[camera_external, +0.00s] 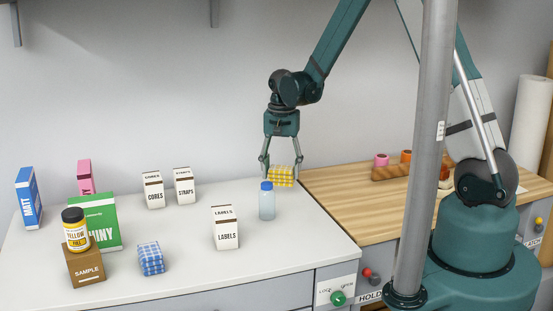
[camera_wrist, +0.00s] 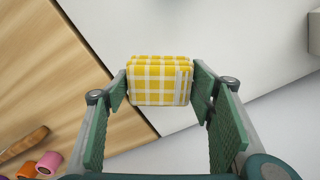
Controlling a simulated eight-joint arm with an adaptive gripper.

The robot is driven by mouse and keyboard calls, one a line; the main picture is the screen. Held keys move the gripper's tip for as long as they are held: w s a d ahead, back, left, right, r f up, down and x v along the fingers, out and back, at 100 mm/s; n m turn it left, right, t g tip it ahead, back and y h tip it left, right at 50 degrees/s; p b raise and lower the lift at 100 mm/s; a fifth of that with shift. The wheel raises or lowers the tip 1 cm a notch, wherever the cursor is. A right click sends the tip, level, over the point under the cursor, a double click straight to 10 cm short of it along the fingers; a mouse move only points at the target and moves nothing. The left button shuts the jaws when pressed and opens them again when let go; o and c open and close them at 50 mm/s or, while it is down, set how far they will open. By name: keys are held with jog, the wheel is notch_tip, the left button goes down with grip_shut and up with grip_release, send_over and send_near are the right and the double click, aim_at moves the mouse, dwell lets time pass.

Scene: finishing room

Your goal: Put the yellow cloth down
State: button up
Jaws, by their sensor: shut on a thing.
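The yellow checked cloth (camera_external: 281,176) is a small folded block near the right back part of the white counter, by the wooden worktop. My gripper (camera_external: 281,172) points down with its fingers on either side of the cloth and is shut on it. In the wrist view the cloth (camera_wrist: 160,82) sits between the two green finger pads of my gripper (camera_wrist: 160,88). I cannot tell clearly whether the cloth touches the surface below or hangs just above it.
A blue-capped bottle (camera_external: 267,201) stands just in front of the cloth. A labels box (camera_external: 225,228), a blue checked cloth (camera_external: 151,259) and several boxes stand to the left on the white counter (camera_external: 300,250). The wooden worktop (camera_external: 340,200) holds small rolls. A grey post (camera_external: 425,150) rises in front.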

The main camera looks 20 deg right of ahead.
jog(key=s+a+r+m+b, duration=0.1)
jog(key=s+a+m, duration=0.3)
jog(key=a, duration=0.7)
jog(key=s+a+r+m+b, duration=0.1)
jog(key=s+a+m, duration=0.3)
jog(key=s+a, duration=0.4)
jog(key=s+a+r+m+b, duration=0.1)
jog(key=s+a+r+m, duration=0.2)
jog(key=a, duration=1.3)
jog(key=shift+s+m, duration=0.4)
jog(key=shift+s, duration=1.2)
jog(key=shift+r, duration=0.1)
jog(key=shift+f+b, duration=0.45)
jog(key=shift+f, duration=2.65)
jog(key=shift+f, duration=1.9)
jog(key=shift+f+b, duration=0.15)
jog(key=shift+b, duration=0.2)
